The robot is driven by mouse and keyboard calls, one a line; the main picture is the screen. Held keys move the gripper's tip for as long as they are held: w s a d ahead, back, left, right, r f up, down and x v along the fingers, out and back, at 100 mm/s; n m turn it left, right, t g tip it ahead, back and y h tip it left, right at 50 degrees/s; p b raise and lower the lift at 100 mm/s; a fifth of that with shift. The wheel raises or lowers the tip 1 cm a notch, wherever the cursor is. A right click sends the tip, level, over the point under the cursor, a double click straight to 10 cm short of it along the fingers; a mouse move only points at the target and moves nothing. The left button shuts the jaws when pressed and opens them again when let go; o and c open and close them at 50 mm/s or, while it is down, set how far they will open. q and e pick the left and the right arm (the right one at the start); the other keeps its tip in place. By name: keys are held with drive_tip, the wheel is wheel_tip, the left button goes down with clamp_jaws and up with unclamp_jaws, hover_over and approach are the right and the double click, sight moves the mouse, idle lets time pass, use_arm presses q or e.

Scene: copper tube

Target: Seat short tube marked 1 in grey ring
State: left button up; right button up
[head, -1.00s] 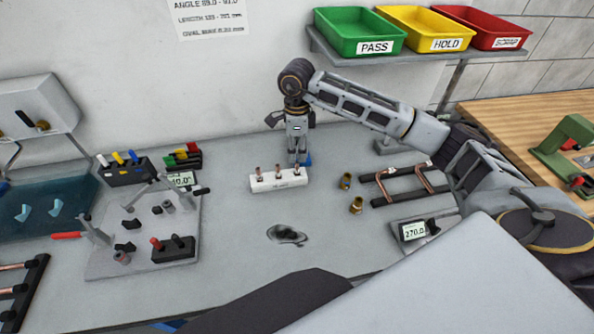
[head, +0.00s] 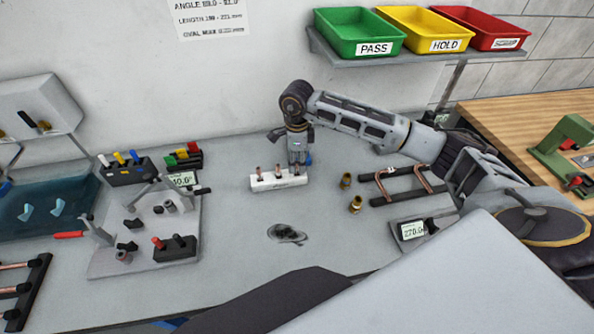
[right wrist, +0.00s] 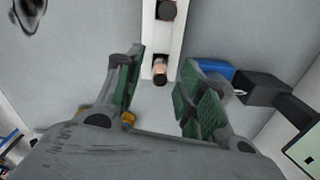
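A white block (head: 268,185) on the bench holds upright short copper tubes, with two (head: 278,170) showing left of my right gripper. My right gripper (head: 299,164) points down at the block's right end. In the right wrist view, its green-padded fingers (right wrist: 160,82) are open, one on each side of a tube (right wrist: 160,70) in the white block (right wrist: 152,45), with gaps between. The number markings are too small to read. I cannot pick out the grey ring for certain; a dark, grey-rimmed round patch (head: 287,234) lies in front of the block. My left gripper is not in view.
Two brass fittings (head: 345,181) and a black rack with bent copper tubes (head: 402,183) stand right of the block. A grey fixture plate (head: 130,262) with clamps is at left. Green, yellow and red trays (head: 360,32) sit on a shelf behind.

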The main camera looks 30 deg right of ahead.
sight(297, 171)
drive_tip(key=shift+f, duration=1.25)
clamp_jaws()
